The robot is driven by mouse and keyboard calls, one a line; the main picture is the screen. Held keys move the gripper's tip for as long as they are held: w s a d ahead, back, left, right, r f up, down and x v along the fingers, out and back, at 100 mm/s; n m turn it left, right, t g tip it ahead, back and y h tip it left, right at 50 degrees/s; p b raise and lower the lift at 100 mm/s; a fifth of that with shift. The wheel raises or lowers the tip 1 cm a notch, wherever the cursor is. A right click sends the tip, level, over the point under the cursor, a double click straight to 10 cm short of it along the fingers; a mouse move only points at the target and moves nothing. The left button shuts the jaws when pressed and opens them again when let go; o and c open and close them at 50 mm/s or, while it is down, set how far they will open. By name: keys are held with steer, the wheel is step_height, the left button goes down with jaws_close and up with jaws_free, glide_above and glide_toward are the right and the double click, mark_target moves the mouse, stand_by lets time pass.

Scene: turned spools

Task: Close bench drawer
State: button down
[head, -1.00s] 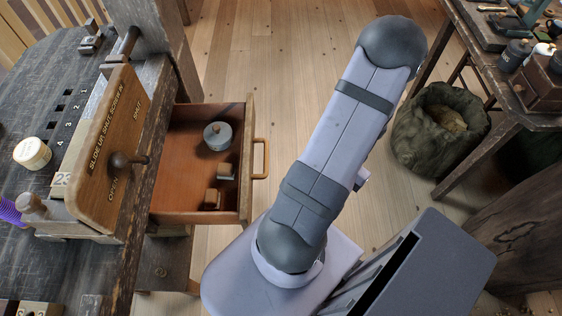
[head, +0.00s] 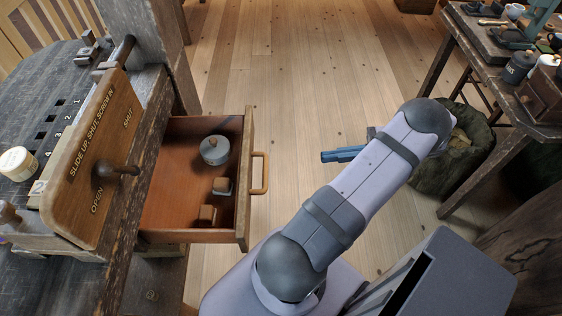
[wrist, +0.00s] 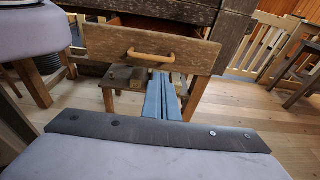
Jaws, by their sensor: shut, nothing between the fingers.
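The bench drawer (head: 242,195) stands pulled out to the right from under the bench in the head view, with a wooden loop handle (head: 260,173) on its front. In it are a round grey lidded tin (head: 215,150) and two small blocks (head: 207,214). The wrist view shows the drawer front (wrist: 110,45) and handle (wrist: 150,56) ahead, with a dark opening above the front. My gripper (head: 324,156) is shut and empty, its blue fingers pointing left towards the drawer, apart from the handle. The fingers also show in the wrist view (wrist: 161,80), below the handle in the picture.
The bench (head: 150,130) carries an upright wooden board (head: 95,155) lettered "OPEN" and "SHUT", with a dark knob. A sack (head: 450,160) and a second table (head: 510,95) stand at the right. Bare floor lies between drawer and gripper.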

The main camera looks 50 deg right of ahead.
mark_target(249, 157)
steer(key=p+x, duration=0.1)
steer(key=x, duration=1.3)
steer(key=shift+p, duration=0.4)
steer(key=shift+a, duration=0.15)
steer(key=r+p+x, duration=0.1)
steer(key=x, duration=0.6)
steer(key=r+p+x, duration=0.1)
steer(key=r+x, duration=0.1)
steer(key=x, duration=0.5)
steer(key=a+r+p+x, duration=0.1)
steer(key=x, duration=0.7)
steer(key=shift+w+r, duration=0.25)
steer(key=shift+w+a+r, duration=0.15)
steer(key=shift+w+a, duration=0.2)
steer(key=shift+d+r, duration=0.1)
steer(key=shift+s+d, duration=0.25)
steer(key=shift+d, duration=0.1)
steer(key=v, duration=1.3)
steer(key=shift+s+d, duration=0.1)
steer(key=shift+s, duration=0.15)
